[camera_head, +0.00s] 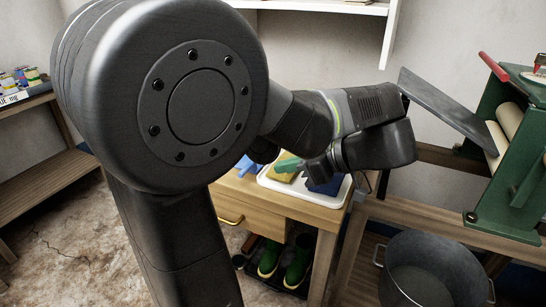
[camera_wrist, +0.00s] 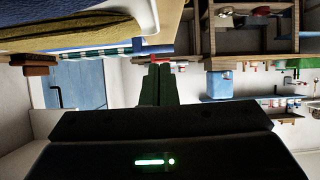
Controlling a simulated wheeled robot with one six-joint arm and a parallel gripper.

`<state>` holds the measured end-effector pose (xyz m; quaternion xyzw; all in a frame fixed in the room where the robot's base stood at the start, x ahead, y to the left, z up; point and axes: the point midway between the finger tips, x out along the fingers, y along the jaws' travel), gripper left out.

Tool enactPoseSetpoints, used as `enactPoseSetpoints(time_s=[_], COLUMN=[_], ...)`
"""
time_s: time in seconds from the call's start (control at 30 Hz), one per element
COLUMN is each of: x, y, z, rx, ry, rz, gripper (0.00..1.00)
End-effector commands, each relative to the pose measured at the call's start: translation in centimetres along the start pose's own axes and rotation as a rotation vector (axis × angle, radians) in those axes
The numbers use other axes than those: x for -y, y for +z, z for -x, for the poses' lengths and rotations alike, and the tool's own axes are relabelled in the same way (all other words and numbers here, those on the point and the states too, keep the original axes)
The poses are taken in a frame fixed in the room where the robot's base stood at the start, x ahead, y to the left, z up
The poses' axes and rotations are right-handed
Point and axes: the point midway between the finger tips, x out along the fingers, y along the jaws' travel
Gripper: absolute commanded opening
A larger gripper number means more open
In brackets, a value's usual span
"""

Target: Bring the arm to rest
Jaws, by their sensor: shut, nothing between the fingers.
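My arm fills the left and middle of the head view, with a large dark round joint in front. The arm is folded, its forearm reaching right and its wrist turned back left above a small wooden cabinet (camera_head: 265,205). My gripper (camera_wrist: 156,68) shows in the wrist view as two green fingers side by side, shut with nothing between them. In the head view the arm hides part of the cabinet top, where a white tray (camera_head: 322,197) holds a yellow item and blue items.
A green wringer (camera_head: 515,165) with a slanted grey board (camera_head: 445,108) stands right of my wrist. A metal tub (camera_head: 430,270) sits below it. Green boots (camera_head: 285,262) stand under the cabinet. A wooden bench (camera_head: 45,185) is at the left; cracked floor lies bare before it.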

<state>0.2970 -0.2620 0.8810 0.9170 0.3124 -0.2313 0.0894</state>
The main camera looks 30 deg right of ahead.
Motion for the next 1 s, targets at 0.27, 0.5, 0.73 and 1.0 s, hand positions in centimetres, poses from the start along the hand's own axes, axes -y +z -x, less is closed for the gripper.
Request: enactPoseSetpoints(time_s=[0.27,0.5,0.73,1.0], x=[0.0,0.0,0.0,0.1], y=[0.3,0.2,-1.3,-4.0], z=[0.5,0.2,-1.7,-5.1], rx=[0.000,0.000,0.000,-0.001], ry=[0.000,0.000,-0.002,-0.004], rz=[0.002,0.003,0.006,0.006], gripper=[0.00,0.00,0.00,0.00])
